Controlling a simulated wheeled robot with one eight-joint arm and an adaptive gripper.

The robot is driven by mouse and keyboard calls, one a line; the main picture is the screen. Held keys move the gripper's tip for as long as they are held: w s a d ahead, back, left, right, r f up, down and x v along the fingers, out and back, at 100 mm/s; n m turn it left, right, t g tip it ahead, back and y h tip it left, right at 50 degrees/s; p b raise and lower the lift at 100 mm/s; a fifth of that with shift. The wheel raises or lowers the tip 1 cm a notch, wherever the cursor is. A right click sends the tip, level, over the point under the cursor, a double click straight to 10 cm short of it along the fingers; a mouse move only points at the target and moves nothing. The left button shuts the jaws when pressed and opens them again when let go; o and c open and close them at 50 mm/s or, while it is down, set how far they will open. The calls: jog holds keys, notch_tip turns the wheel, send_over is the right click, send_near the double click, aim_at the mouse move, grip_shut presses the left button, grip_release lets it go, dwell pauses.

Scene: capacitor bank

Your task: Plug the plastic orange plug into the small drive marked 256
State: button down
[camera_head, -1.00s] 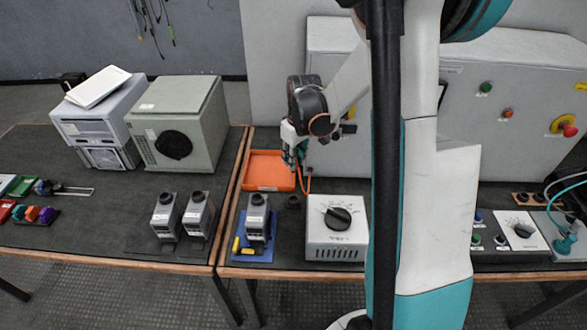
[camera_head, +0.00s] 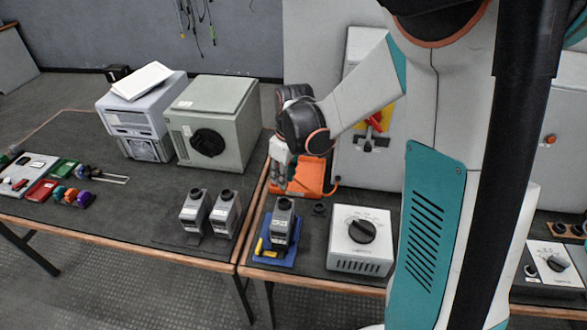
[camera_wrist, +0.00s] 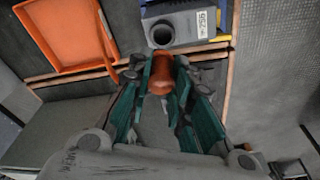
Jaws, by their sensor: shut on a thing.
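My gripper (camera_wrist: 163,68) is shut on the orange plug (camera_wrist: 160,76), which sits between the green fingers in the wrist view. The small grey drive (camera_wrist: 183,27) is just beyond the fingertips, with its round dark socket facing them. Its white label appears upside down and seems to read 256. In the head view the drive (camera_head: 281,228) stands upright on a blue base, and my gripper (camera_head: 280,183) is above and behind it. The plug is hard to make out there. I see a gap between plug and socket in the wrist view, but cannot judge its depth.
A white box with a dial (camera_head: 360,241) stands right of the drive. Two similar grey drives (camera_head: 194,212) stand on the left table. Yellow pieces (camera_head: 259,246) lie beside the drive.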

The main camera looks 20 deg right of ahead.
jog(key=shift+f+b, duration=1.65)
jog(key=shift+f, duration=0.85)
jog(key=shift+f+b, duration=1.1)
jog(key=shift+f, duration=0.2)
jog(key=c, duration=1.4)
grip_release()
jog(key=shift+o, duration=0.2)
notch_tip(320, 180, up, 12)
jog(key=s, duration=0.1)
jog(key=shift+s+d, duration=0.25)
jog(key=shift+d, duration=0.2)
